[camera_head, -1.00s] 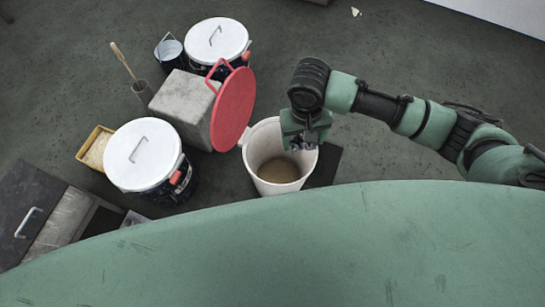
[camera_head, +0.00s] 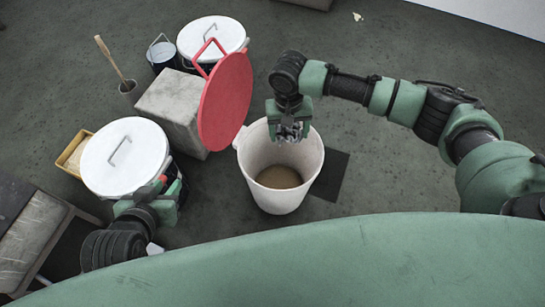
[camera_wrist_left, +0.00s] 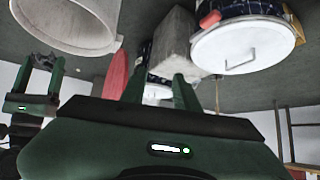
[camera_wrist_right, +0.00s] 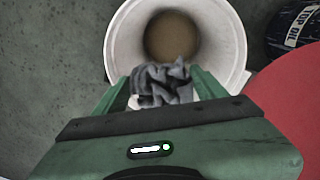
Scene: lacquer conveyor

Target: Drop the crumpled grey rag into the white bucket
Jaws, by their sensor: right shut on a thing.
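The crumpled grey rag (camera_wrist_right: 162,84) is between the fingers of my right gripper (camera_wrist_right: 165,88), which is shut on it. In the head view my right gripper (camera_head: 288,133) is over the back part of the white bucket's opening, with the rag (camera_head: 290,126) barely visible. The white bucket (camera_head: 252,170) stands upright on the floor, with a brown bottom or contents inside; it also shows in the right wrist view (camera_wrist_right: 122,45). My left gripper (camera_wrist_left: 160,90) has its fingers apart and empty. In the head view it is low at the left, partly hidden beside a white-lidded drum.
A red round lid (camera_head: 225,103) with a handle leans by a grey block (camera_head: 172,110), left of the bucket. White-lidded drums (camera_head: 125,157) stand near and far. A yellow tray (camera_head: 75,153) is at the left. Open floor lies behind and right of the bucket.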

